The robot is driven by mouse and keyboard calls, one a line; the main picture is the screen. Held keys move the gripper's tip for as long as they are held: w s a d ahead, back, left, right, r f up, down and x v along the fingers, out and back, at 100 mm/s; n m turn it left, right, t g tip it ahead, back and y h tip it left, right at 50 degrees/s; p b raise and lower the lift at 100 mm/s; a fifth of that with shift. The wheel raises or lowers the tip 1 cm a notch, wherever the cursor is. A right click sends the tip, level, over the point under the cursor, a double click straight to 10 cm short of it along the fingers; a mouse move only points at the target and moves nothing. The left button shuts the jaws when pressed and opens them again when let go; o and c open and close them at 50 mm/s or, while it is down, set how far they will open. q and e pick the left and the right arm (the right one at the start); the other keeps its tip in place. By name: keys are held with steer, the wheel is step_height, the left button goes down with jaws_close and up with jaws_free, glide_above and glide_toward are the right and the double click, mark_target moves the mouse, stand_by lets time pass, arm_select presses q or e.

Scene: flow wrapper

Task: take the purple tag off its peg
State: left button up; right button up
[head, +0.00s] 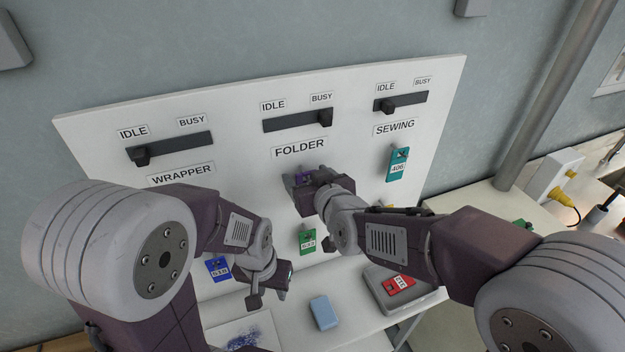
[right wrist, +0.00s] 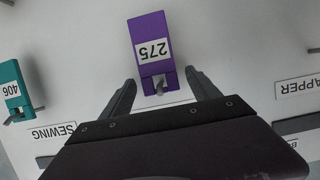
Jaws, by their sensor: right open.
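The purple tag (right wrist: 152,28), labelled 275, hangs on its peg (right wrist: 160,84) on the white board. In the head view the purple tag (head: 302,177) shows only as a small patch below the FOLDER sign, mostly hidden by my right gripper (head: 308,190). In the right wrist view, which sees the board upside down, my right gripper (right wrist: 160,78) is open. Its fingers stand on either side of the tag's peg end, with a gap on each side. My left gripper (head: 270,288) is low in front of the board, away from the purple tag; its jaws are not clear.
A teal tag (head: 397,165) hangs at right, a green tag (head: 307,240) below, and a blue tag (head: 218,268) at lower left. A red tag (head: 398,287) lies in a grey tray (head: 376,276). A light blue block (head: 323,312) sits on the table. Slide switches line the board above.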

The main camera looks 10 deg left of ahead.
steer(key=shift+w+a+f, duration=0.15)
steer(key=shift+w, duration=0.05)
steer(key=c, duration=1.4)
steer(key=shift+s, duration=0.1)
steer(key=shift+r+p, duration=0.35)
steer(key=shift+r, duration=0.1)
steer(key=s+d, duration=0.5)
steer(key=s, duration=0.2)
steer(key=shift+s, duration=0.2)
stand_by(0.4)
